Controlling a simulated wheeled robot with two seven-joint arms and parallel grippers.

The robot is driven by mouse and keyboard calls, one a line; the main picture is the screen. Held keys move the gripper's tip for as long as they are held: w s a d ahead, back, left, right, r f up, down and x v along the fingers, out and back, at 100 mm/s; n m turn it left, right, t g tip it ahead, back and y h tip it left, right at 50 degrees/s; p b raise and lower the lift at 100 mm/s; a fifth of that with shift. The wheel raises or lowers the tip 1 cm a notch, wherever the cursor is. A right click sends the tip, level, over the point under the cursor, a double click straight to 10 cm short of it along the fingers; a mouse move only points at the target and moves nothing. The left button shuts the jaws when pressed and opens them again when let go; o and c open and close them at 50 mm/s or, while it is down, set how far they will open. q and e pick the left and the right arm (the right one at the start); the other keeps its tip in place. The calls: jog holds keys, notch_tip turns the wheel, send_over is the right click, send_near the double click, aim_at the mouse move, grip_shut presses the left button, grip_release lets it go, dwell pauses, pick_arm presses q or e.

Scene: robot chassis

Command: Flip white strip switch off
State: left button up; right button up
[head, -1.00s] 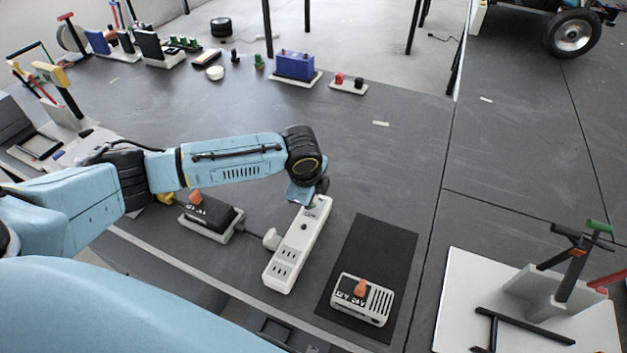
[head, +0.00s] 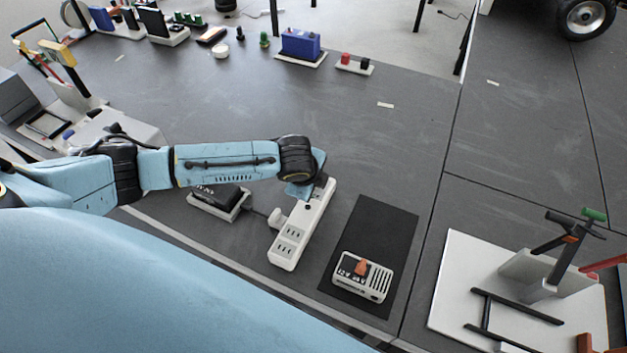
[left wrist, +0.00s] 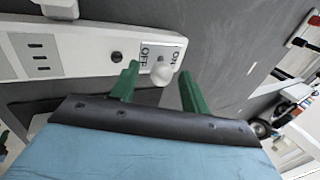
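The white power strip (head: 291,243) lies on the dark tabletop, with sockets at its near end. In the left wrist view the strip (left wrist: 95,50) shows a black button and a switch plate marked ON and OFF (left wrist: 152,52). A white round knob (left wrist: 162,75) stands at the switch plate, between the two green fingers of my left gripper (left wrist: 160,69). The fingers are apart, with a gap visible beside the knob. In the head view my left gripper (head: 308,190) is over the far end of the strip, its tips mostly hidden. My right gripper is not in view.
A white board with black tools (head: 465,270) is at the right.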

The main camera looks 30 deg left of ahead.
pick_arm(q)
jog(key=shift+r, duration=0.1)
jog(key=p+v, duration=0.1)
jog(key=v, duration=1.2)
jog(key=shift+p, duration=0.4)
jog(key=shift+r, duration=0.1)
jog(key=shift+s, duration=0.1)
